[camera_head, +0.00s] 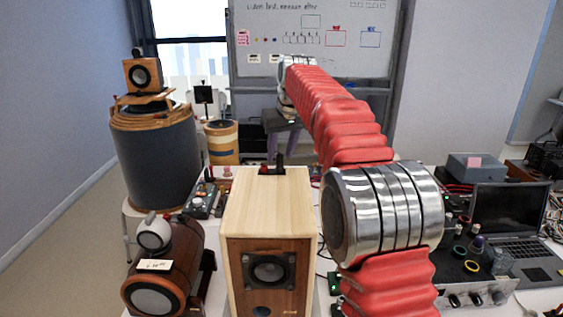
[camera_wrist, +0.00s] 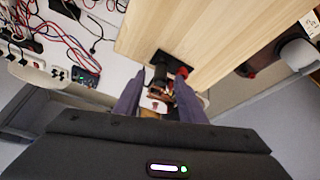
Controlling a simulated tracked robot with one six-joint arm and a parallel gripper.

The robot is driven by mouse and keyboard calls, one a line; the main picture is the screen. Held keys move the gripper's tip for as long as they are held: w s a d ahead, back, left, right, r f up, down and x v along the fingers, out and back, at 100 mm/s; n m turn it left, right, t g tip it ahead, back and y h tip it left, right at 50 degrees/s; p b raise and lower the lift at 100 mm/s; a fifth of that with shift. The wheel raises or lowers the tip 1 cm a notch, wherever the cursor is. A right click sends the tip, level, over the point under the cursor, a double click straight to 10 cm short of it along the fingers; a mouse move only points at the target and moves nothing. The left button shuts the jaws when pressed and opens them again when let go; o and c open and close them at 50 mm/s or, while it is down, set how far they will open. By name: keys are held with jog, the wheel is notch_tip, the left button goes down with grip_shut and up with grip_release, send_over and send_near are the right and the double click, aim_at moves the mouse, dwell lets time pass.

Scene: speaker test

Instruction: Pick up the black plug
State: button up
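The black plug (camera_head: 279,160) stands upright on a flat black base on top of the light wooden speaker box (camera_head: 262,200). A smaller red piece (camera_head: 264,169) sits beside it on the same base. In the wrist view the black plug (camera_wrist: 159,75) shows just beyond my fingertips, with the red piece (camera_wrist: 182,72) to its right. My gripper (camera_wrist: 158,92) is open, its two grey fingers apart, with nothing held between them. I cannot tell the exact gap between fingertips and plug. In the head view my arm reaches over the table and the fingertips are not clear.
A black control box (camera_head: 203,200) stands left of the speaker box, and a rounded wooden speaker (camera_head: 165,265) is at the front left. A laptop (camera_head: 510,215) and cables lie to the right. In the wrist view, red and black cables (camera_wrist: 72,35) lie at upper left.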

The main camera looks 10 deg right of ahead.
jog(key=shift+x, duration=1)
grip_shut()
